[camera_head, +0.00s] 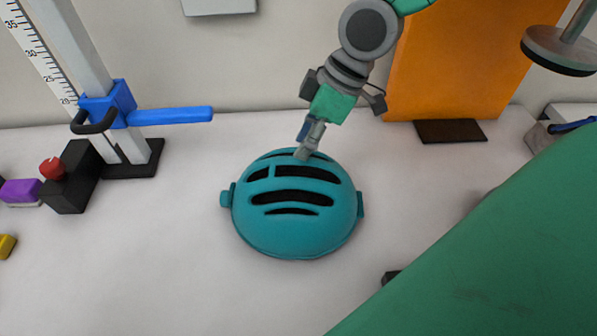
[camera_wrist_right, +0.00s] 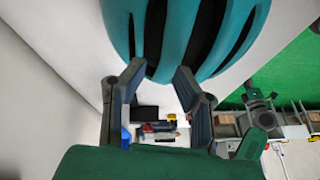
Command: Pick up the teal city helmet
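The teal helmet (camera_head: 297,225) with dark vent slots rests on the white table, its slotted side towards me in the head view. It fills the top of the right wrist view (camera_wrist_right: 205,45). My right gripper (camera_head: 307,152) comes down from above at the helmet's far upper edge. In the wrist view its two fingers (camera_wrist_right: 160,72) stand apart, with their tips at the vented shell. I cannot tell whether the tips touch it or have entered the slots. My left gripper is not seen in the head view.
On the left stands a ruled post with a blue slider arm (camera_head: 168,115). Beside it is a black box with a red button (camera_head: 52,168). An orange panel (camera_head: 460,60) stands behind, with a dark plate (camera_head: 450,131) at its foot.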

